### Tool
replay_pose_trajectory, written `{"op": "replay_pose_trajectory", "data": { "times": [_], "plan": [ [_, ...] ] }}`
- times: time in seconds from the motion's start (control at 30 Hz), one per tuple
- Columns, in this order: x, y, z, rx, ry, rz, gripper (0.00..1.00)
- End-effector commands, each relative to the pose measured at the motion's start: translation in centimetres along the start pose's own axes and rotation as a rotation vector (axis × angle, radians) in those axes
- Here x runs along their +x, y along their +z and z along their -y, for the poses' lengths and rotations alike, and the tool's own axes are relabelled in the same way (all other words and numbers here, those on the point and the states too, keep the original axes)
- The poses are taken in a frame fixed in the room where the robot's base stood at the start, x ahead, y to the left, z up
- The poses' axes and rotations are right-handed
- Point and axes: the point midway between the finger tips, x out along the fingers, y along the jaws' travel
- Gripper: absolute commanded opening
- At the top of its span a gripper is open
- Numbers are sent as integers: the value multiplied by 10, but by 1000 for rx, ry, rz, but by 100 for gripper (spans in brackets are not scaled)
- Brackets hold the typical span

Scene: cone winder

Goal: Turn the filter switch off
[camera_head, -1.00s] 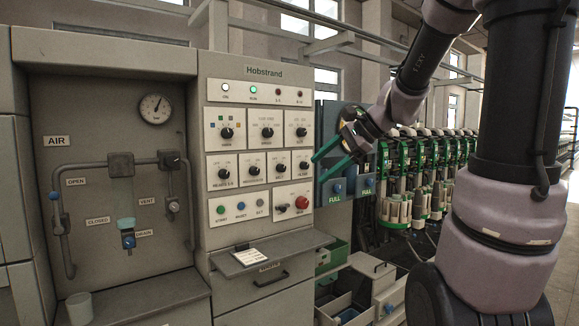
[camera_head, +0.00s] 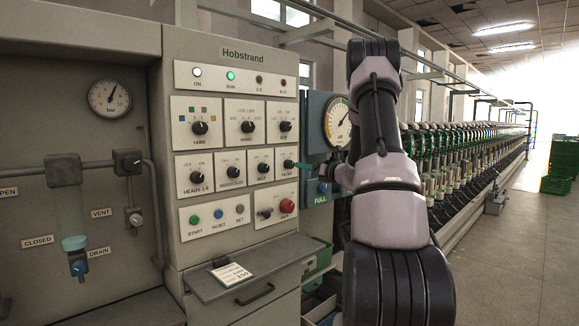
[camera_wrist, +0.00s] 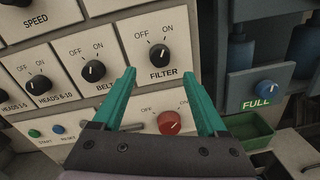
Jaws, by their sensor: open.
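The filter switch (camera_wrist: 160,55) is a black rotary knob on a white plate, with OFF at its upper left and ON at its upper right. Its small pale pointer seems to lean toward the ON side, though this is hard to make out. My gripper (camera_wrist: 158,75) is open, its two teal fingers pointing at the panel with the knob between and just beyond the tips. The gap in depth is unclear. In the head view a teal finger (camera_head: 299,165) reaches the filter plate from the right and partly covers it; my arm hides the rest of the gripper.
The belt knob (camera_wrist: 93,71) is left of the filter switch. A red knob (camera_wrist: 169,122) lies below it, between the fingers. A blue FULL button (camera_wrist: 266,87) is on the unit to the right. A shelf with a card (camera_head: 231,273) juts out below the panel.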

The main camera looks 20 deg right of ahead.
Motion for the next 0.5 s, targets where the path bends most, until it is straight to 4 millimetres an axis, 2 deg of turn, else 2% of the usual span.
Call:
{"op": "replay_pose_trajectory", "data": {
  "times": [0.1, 0.3, 0.5],
  "plan": [
    [25, -1, -1, -3, 4, -1, 75],
    [60, -1, -1, -2, 3, -1, 75],
    [80, 0, -1, -3, 2, -1, 75]
  ]
}}
